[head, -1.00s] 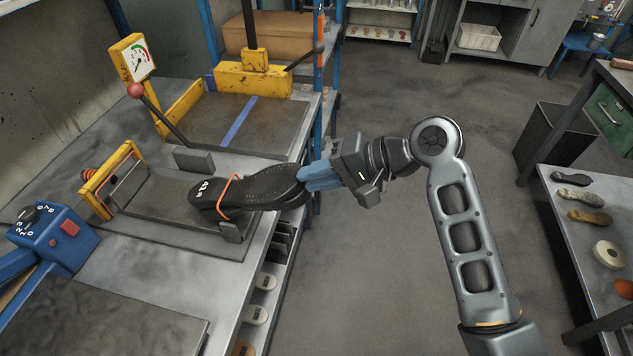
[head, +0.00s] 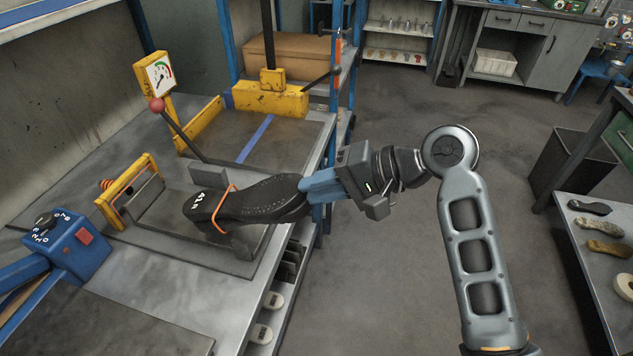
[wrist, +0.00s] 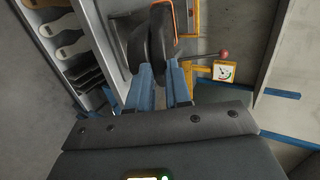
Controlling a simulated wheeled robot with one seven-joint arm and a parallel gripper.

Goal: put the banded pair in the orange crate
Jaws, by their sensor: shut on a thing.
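The banded pair (head: 262,200) is two black soles with an orange band (head: 217,209) around them and white marks near the left end. My gripper (head: 318,188) is shut on the right end of the pair. The pair is held over the grey fixture plate beside the yellow frame; I cannot tell whether it touches anything below. In the wrist view the pair (wrist: 150,45) sits between the two blue fingers (wrist: 160,88), its far end cut off by the picture edge. I see no orange crate in these frames.
A yellow frame (head: 128,190) with an orange cord stands left of the pair. A blue dial box (head: 62,243) is at the left. A yellow press with a gauge (head: 159,75) and lever stands behind. A side table (head: 590,285) holds soles at right. The floor between is clear.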

